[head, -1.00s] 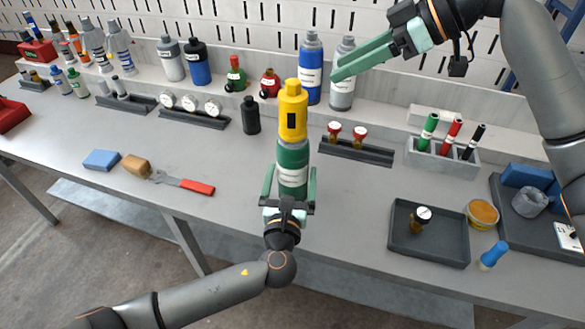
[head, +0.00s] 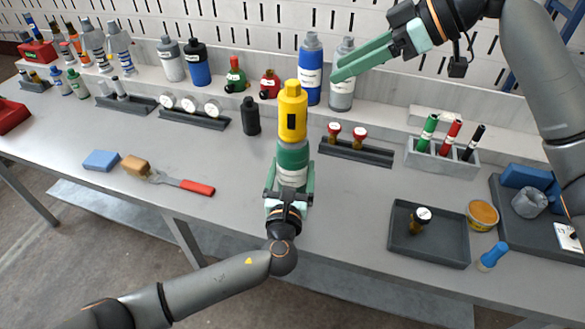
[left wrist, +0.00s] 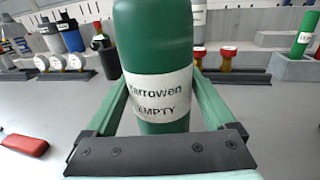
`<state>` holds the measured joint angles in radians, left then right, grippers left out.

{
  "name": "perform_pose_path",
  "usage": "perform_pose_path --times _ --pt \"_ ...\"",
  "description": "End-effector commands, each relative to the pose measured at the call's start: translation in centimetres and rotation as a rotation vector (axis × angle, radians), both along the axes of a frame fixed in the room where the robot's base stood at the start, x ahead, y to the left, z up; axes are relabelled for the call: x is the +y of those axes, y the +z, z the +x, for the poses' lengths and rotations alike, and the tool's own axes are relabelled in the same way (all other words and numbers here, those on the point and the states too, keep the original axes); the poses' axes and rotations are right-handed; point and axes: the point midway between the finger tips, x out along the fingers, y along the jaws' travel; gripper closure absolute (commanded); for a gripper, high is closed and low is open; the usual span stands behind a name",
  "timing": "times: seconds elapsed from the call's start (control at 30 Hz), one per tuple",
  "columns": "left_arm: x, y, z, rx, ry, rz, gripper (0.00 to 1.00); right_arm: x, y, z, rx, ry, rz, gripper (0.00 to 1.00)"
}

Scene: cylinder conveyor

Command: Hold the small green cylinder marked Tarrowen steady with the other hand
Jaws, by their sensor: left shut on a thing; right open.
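The small green cylinder (head: 292,157) stands upright on the bench with a yellow cap-like piece (head: 292,110) on top. In the left wrist view its white label on the green body (left wrist: 160,125) reads Tarrowen EMPTY. My left gripper (head: 290,170) is shut on the cylinder's body from the front, one finger on each side. My right gripper (head: 336,69) is open and empty, raised at the upper right in front of the grey cylinder on the back ledge.
A blue cylinder (head: 311,68) and a grey cylinder (head: 343,92) stand behind. A small black bottle (head: 251,117) stands to the left. A rack with red-topped gauges (head: 357,151) is to the right, and a dark tray (head: 429,253) lies front right. A red-handled tool (head: 197,187) lies left.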

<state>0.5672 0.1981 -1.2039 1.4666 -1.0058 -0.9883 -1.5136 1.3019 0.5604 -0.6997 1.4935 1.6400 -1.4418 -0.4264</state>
Motion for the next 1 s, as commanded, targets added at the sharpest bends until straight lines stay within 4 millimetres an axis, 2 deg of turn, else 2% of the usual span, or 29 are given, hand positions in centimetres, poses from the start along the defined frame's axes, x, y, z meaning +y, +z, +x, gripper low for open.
perform_pose_path --times 0.07,0.43,0.53,0.57,1.0 --pt "0.0 -0.05 -0.03 0.001 0.0 0.0 0.58 0.0 0.0 0.0 0.0 0.0 0.0 0.5" --pt "0.02 -0.09 -0.05 0.002 0.0 0.0 1.0 0.0 0.0 0.0 0.0 0.0 0.0 0.5" --pt "0.01 -0.09 -0.05 0.002 0.0 0.0 1.0 0.0 0.0 0.0 0.0 0.0 0.0 0.5" --pt "0.01 -0.1 -0.05 0.002 0.0 0.001 0.14 0.0 0.0 0.0 0.0 0.0 0.0 0.5" --pt "0.02 -0.11 -0.05 0.002 0.0 0.001 0.63 0.0 0.0 0.0 0.0 0.0 0.0 0.5"
